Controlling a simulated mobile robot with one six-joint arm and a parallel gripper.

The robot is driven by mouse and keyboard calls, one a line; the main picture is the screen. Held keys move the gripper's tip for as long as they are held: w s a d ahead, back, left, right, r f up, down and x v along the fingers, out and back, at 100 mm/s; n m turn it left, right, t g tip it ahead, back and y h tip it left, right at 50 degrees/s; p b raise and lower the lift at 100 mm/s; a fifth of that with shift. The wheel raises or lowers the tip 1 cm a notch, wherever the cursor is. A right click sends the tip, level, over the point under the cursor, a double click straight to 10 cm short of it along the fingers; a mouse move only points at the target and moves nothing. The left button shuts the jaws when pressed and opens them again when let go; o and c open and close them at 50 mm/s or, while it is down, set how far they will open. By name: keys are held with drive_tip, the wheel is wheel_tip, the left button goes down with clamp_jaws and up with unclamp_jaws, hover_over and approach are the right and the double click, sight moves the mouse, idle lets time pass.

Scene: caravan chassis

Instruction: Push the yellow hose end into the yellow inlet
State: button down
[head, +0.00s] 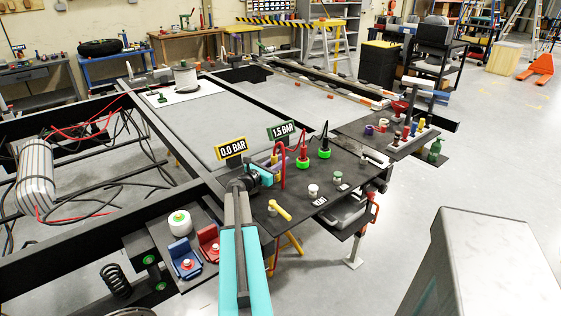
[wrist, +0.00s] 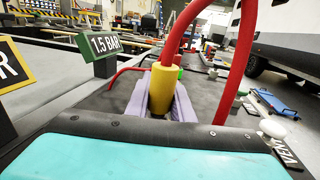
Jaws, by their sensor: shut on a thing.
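My gripper (head: 268,172) is over the dark plate, beside the yellow 0.0 BAR sign (head: 232,148). In the wrist view its pale purple fingers (wrist: 162,103) are shut on the yellow hose end (wrist: 163,88), a tapered yellow cylinder. It looks upright there, with a red hose arching up behind it and down to the right. The red hose (head: 282,168) also shows as a loop beside the gripper in the head view. I cannot make out the yellow inlet; my gripper and arm may hide it. I cannot tell whether the hose end touches anything below.
A green 1.5 BAR sign (head: 281,131) stands behind my gripper, near red and green fittings (head: 303,155). A yellow rod-like piece (head: 280,210) is on the plate's near side. White knobs (head: 313,190) stand to the right. Black chassis beams lie left.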

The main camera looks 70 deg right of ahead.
drive_tip(key=shift+f+b, duration=0.35)
drive_tip(key=shift+f, duration=0.15)
drive_tip(key=c, duration=1.5)
unclamp_jaws()
drive_tip(key=shift+o, duration=0.2)
drive_tip(key=shift+a+f, duration=0.1)
drive_tip(key=shift+a, duration=0.05)
drive_tip(key=b+v, duration=0.2)
drive_tip(key=v, duration=1)
drive_tip(key=shift+w+a, duration=0.15)
drive_tip(key=shift+a, duration=0.05)
drive_tip(key=shift+w+a, duration=0.15)
drive_tip(key=shift+a, duration=0.35)
